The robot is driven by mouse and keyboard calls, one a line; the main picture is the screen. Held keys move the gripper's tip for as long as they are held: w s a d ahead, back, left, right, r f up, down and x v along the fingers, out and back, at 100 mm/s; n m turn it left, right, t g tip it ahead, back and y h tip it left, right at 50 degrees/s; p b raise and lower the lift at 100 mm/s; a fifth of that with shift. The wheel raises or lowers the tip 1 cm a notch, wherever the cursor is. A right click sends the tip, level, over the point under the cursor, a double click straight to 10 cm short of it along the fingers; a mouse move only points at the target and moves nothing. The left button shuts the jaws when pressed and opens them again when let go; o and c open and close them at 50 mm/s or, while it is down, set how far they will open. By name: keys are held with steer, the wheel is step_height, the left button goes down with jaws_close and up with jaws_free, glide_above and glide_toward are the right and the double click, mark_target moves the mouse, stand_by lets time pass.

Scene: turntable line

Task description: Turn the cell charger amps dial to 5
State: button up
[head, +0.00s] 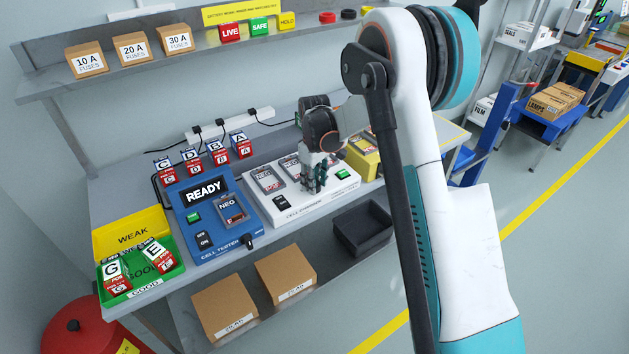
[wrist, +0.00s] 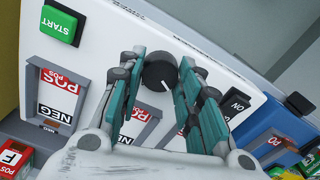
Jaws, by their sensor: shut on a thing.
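The cell charger (head: 268,208) is a white sloped box on the bench, right of the blue cell tester. Its black round amps dial (wrist: 160,73) shows in the wrist view between the fingertips of my gripper (wrist: 163,58). My gripper is shut on the dial, one teal finger on each side. A short white mark shows on the dial near its lower edge; I cannot read any scale numbers around it. In the head view my gripper (head: 317,184) points down at the charger's front and hides the dial.
The cell tester (head: 208,222) reads READY. Several cells stand behind it and in the green GOOD tray (head: 172,277). A dark bin (head: 362,229) sits on the lower shelf.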

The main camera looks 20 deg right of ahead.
steer(key=o, duration=1.1)
step_height(320, 180, up, 12)
